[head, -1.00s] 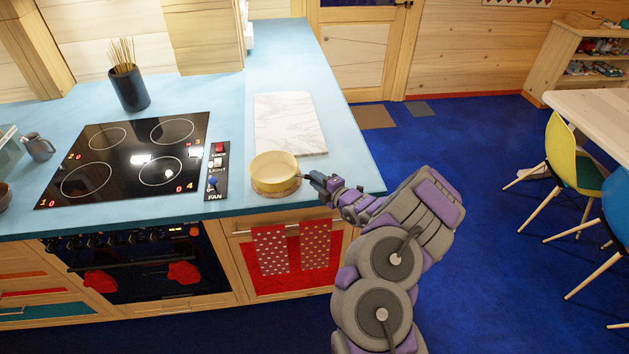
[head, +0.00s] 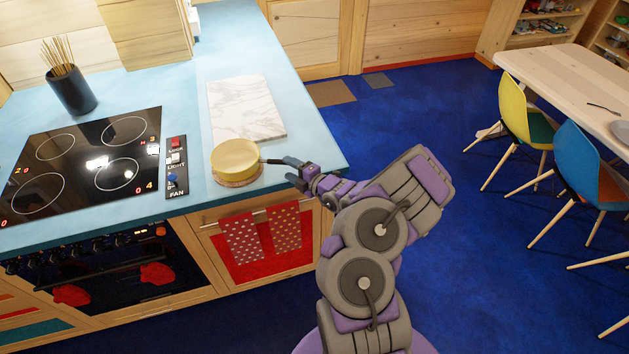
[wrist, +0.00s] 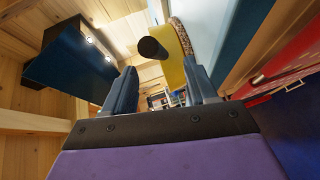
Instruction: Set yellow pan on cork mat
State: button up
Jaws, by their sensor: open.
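The yellow pan (head: 236,158) sits upright on the round cork mat (head: 239,182) on the blue counter, between the stove and the counter's right edge. Its dark handle (head: 275,161) points right, toward my gripper (head: 297,172). In the wrist view, the end of the dark handle (wrist: 152,47) shows beyond the fingers, with the yellow pan (wrist: 174,72) and the cork mat's edge (wrist: 182,38) behind it. My gripper (wrist: 162,90) is open, its fingers apart with nothing between them. The pan hides most of the mat.
A marble board (head: 246,108) lies just behind the pan. The black stove top (head: 85,160) and a fan switch panel (head: 176,165) are to the left. Dotted towels (head: 262,235) hang below the counter. Chairs (head: 525,115) stand right, across open blue floor.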

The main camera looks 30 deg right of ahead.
jog(key=a+p+v, duration=0.1)
jog(key=p+v, duration=0.1)
jog(key=v, duration=0.9)
jog(key=shift+s+r, duration=0.25)
jog(key=shift+s, duration=0.25)
